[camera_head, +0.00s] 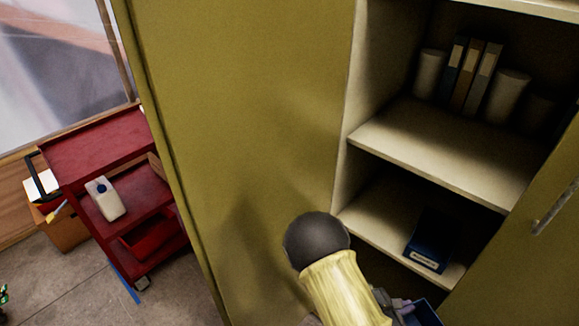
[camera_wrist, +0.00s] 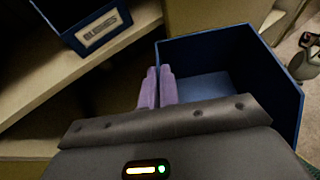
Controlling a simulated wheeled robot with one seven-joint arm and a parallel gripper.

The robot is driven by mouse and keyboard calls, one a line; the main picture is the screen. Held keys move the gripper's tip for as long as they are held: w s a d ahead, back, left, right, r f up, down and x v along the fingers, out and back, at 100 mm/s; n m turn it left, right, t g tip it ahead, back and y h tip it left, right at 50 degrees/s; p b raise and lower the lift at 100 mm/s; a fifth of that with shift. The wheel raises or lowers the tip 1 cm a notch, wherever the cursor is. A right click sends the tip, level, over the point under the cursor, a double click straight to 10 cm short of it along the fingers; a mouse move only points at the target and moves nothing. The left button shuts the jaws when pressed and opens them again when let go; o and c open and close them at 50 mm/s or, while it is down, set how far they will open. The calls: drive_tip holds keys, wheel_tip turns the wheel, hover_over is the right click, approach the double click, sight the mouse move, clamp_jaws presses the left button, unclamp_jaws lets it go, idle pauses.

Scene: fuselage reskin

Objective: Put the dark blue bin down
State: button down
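The dark blue bin (camera_wrist: 208,84) is open-topped and looks empty in the wrist view. My gripper (camera_wrist: 158,73) has its two purple fingers close together on either side of the bin's left wall, so it is shut on that wall. In the head view, my gripper (camera_head: 396,305) is at the bottom edge, and a corner of the held bin (camera_head: 425,314) shows beside it, mostly cut off. The bin is in front of the open cabinet, below and beside its lower shelf (camera_head: 372,236). What is under the bin is hidden.
Another dark blue bin with a label (camera_head: 430,243) sits on the lower shelf; it also shows in the wrist view (camera_wrist: 85,22). The shelf to its left is bare. Binders (camera_head: 470,75) and rolls stand above. A cabinet door (camera_head: 540,230) is at right, a red cart (camera_head: 110,190) at left.

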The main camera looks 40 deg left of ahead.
drive_tip(key=d, duration=0.3)
drive_tip(key=d+f+m+g+h, duration=0.1)
drive_tip(key=d, duration=0.2)
drive_tip(key=w+d+f+m+h+p, duration=0.1)
drive_tip(key=d, duration=0.2)
drive_tip(key=shift+f, duration=0.2)
drive_tip(key=d+m+g+h+p, duration=0.1)
drive_tip(key=d+g+p, duration=0.1)
drive_tip(key=d, duration=0.4)
drive_tip(key=shift+w+d+r+m+p, duration=0.15)
drive_tip(key=shift+w+r+m+p, duration=0.15)
drive_tip(key=shift+r+m+p, duration=0.25)
drive_tip(key=shift+f+h, duration=0.1)
drive_tip(key=shift+h, duration=0.2)
